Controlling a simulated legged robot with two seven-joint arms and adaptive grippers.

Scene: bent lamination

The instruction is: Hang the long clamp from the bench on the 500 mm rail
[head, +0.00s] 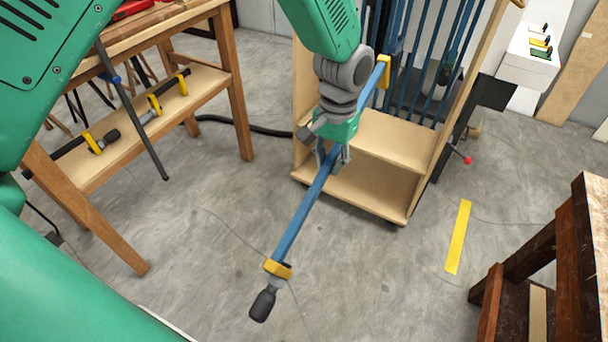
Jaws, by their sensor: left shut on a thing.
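A long clamp with a blue bar (299,222), yellow jaws and a black handle is held at a slant in the middle of the head view. Its handle end points down towards me and its far yellow jaw is up near the rack. My left gripper (333,156) is shut on the blue bar, around its middle. The plywood clamp rack (385,141) stands behind it, with several blue bars (468,35) upright in it. The gripper and arm hide part of the rack. I cannot tell which rail is the 500 mm one. My right gripper is not in view.
A wooden bench (234,95) stands at the left, with black-and-yellow clamps (97,142) on its lower shelf. A dark wooden table (566,250) is at the lower right. A black hose (240,125) lies on the floor. The grey floor with a yellow strip (458,237) is mostly open.

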